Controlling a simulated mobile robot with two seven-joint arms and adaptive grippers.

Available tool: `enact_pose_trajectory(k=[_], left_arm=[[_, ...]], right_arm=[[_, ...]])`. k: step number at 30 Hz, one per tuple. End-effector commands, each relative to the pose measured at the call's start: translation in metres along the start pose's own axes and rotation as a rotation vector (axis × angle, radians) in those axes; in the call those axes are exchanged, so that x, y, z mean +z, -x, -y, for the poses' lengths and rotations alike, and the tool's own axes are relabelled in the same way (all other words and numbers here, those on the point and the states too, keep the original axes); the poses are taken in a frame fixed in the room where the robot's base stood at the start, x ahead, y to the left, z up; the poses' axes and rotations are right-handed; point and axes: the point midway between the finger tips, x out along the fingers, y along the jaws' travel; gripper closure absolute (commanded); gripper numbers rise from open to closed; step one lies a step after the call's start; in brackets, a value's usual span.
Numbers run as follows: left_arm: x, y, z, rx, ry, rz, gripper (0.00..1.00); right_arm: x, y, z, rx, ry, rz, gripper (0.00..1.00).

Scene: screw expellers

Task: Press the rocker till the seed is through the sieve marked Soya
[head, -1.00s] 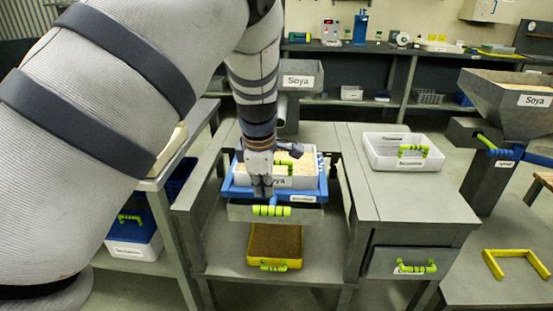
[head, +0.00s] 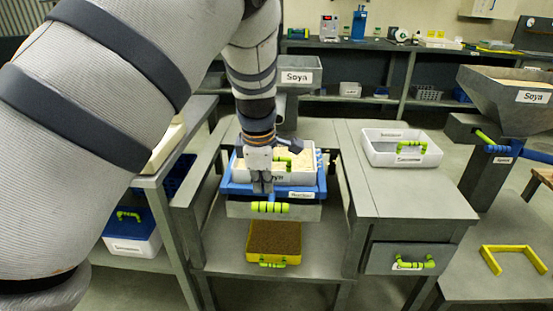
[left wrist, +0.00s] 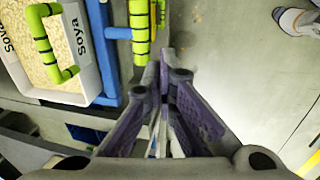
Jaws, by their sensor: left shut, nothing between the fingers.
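The sieve marked Soya is a white tray (head: 305,178) with pale seed and a green handle. It sits in a blue rocker frame (head: 318,190) on the bench; the tray's corner shows in the left wrist view (left wrist: 86,78). A ribbed green grip (head: 270,207) sticks out at the rocker's front; it also shows in the left wrist view (left wrist: 140,30). My left gripper (head: 262,188) is shut and empty, pointing down close to the grip. In the left wrist view its fingertips (left wrist: 164,58) are beside the grip; I cannot tell whether they touch. My right gripper is out of view.
A yellow-edged tray (head: 273,240) of brown grain is on the shelf below. A white tray (head: 377,158) stands on the right bench, above a green-handled drawer (head: 395,258). Soya hoppers stand behind (head: 297,77) and at right (head: 515,95).

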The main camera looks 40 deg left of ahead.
Motion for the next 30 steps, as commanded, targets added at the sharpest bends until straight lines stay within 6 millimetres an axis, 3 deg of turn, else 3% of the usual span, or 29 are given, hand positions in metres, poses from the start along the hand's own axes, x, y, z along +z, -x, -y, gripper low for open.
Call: enact_pose_trajectory(k=[4,9,13,20,25,30], left_arm=[[0.025,0.006,-0.003,-0.047,-0.011,0.018,1.00],[0.043,0.030,-0.019,-0.037,-0.008,0.005,1.00],[0.045,0.041,-0.026,-0.017,-0.001,-0.005,1.00],[0.045,0.043,-0.027,-0.014,0.000,-0.006,1.00],[0.045,0.030,-0.025,-0.019,0.001,-0.008,1.00],[0.044,-0.007,-0.024,-0.023,0.000,-0.010,1.00]], right_arm=[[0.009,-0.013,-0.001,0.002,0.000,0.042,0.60],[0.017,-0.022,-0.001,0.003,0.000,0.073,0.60],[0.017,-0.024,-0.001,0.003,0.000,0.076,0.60],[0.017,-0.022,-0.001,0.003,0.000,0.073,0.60],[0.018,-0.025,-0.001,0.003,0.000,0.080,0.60],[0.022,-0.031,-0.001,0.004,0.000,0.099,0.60]])
